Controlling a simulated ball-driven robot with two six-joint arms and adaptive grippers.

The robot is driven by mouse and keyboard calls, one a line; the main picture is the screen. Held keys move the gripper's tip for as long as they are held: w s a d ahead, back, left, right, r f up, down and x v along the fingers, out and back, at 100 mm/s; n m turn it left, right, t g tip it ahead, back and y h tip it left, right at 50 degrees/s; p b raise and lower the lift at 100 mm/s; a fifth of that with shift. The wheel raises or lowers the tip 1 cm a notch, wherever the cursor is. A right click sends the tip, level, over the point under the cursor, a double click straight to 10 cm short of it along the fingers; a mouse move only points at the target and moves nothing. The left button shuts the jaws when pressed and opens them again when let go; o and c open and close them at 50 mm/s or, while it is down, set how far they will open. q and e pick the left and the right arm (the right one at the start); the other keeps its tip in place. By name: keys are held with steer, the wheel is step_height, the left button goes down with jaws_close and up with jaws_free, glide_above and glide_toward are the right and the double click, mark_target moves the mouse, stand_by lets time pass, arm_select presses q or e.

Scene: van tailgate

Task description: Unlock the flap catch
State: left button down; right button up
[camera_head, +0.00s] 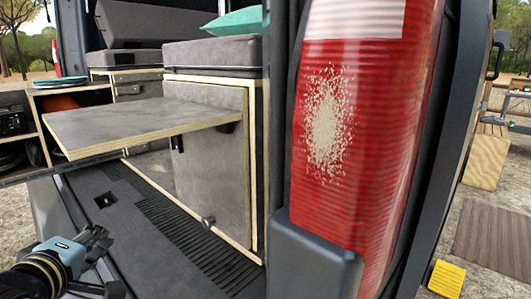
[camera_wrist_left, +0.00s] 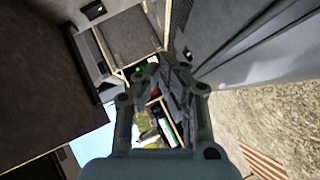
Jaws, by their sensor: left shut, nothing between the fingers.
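A grey flap (camera_head: 140,122) with a pale plywood edge stands out level from the cabinet in the van. Under it, a small black catch-like part (camera_head: 177,143) sits by the cabinet's upper edge; another dark fitting (camera_head: 229,127) is under the flap near its right end. I cannot tell which is the flap catch or its state. My left gripper (camera_head: 95,238) is at the lower left, below and apart from the flap. In the left wrist view its fingers (camera_wrist_left: 166,75) are together and empty. My right gripper is not in view.
A cabinet front (camera_head: 210,165) has a round dark knob (camera_head: 208,221) low down. The red tail light (camera_head: 355,130) and its dark pillar block the right side. Shelves (camera_head: 62,90) with goods stand at the far left. The van floor (camera_head: 150,215) between is clear.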

arm_select(q)
steer(key=s+d+f+m+g, duration=0.15)
steer(key=s+m+g, duration=0.3)
steer(key=s, duration=0.55)
steer(key=s+f+m+g, duration=0.3)
steer(key=s+m, duration=0.3)
steer(key=s, duration=0.3)
steer(key=s+d+f+m+g, duration=0.1)
steer(key=s+f+m+g, duration=0.3)
steer(key=s, duration=0.6)
steer(key=s+a+f+g+p, duration=0.1)
steer(key=s+f, duration=0.1)
steer(key=f, duration=1)
steer(key=s+a+f+g+p, duration=0.1)
steer(key=s+f, duration=0.2)
steer(key=f, duration=0.9)
steer(key=s+f+p, duration=0.1)
steer(key=s+f, duration=0.4)
steer(key=s, duration=0.3)
steer(key=s+a+f, duration=0.1)
steer(key=s+f, duration=0.5)
steer(key=s, duration=0.2)
steer(key=shift+s+a+f+h+p, duration=0.15)
steer(key=shift+s+f+h+p, duration=0.05)
steer(key=shift+s+h+p, duration=0.2)
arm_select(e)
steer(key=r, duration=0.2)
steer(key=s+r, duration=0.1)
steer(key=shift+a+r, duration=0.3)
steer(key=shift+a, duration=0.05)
